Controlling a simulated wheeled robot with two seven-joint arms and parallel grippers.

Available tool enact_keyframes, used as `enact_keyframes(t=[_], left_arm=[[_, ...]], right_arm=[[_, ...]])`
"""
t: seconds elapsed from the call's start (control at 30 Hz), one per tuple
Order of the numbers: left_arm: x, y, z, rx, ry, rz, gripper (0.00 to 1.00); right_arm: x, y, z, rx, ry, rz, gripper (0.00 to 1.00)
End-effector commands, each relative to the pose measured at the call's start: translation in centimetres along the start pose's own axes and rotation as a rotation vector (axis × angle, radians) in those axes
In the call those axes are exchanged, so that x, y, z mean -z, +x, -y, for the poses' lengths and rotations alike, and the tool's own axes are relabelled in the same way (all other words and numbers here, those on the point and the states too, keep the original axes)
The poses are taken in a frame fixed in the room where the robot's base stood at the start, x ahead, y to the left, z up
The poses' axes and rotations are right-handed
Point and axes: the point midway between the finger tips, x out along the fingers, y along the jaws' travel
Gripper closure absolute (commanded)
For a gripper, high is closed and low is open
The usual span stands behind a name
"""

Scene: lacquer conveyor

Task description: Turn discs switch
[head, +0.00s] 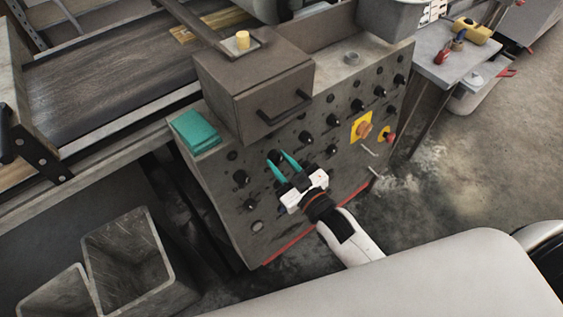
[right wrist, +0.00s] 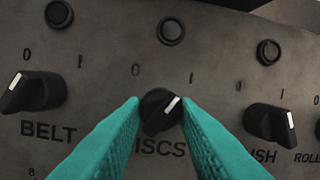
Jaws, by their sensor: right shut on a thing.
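The discs switch (right wrist: 160,112) is a black rotary knob above the label DISCS in the right wrist view. Its white mark points up and to the right, toward the 1; the 0 is at upper left. My right gripper (head: 278,157) has teal fingers and reaches the front of the grey control panel (head: 225,192). In the right wrist view its fingers (right wrist: 160,110) are shut on the discs switch, one on each side. The lower part of the knob is partly hidden by the fingers. My left gripper is not in view.
The BELT knob (right wrist: 34,92) is left of the discs switch, with its mark toward 0. Another knob (right wrist: 270,122) is close on the right. A red button (head: 389,137) and yellow-backed switch (head: 364,130) sit farther right. A handled box (head: 255,85) juts out above.

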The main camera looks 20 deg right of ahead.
Motion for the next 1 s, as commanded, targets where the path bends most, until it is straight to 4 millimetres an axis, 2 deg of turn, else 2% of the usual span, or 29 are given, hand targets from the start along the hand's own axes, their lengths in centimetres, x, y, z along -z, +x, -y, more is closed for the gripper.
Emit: enact_keyframes(t=[0.37, 1.0], left_arm=[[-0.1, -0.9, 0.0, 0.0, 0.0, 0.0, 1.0], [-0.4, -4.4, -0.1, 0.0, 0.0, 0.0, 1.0]], right_arm=[[-0.1, 0.0, 0.1, -0.018, -0.095, 0.004, 0.95], [-0.2, 0.0, 0.4, -0.114, -0.65, 0.038, 0.95]])
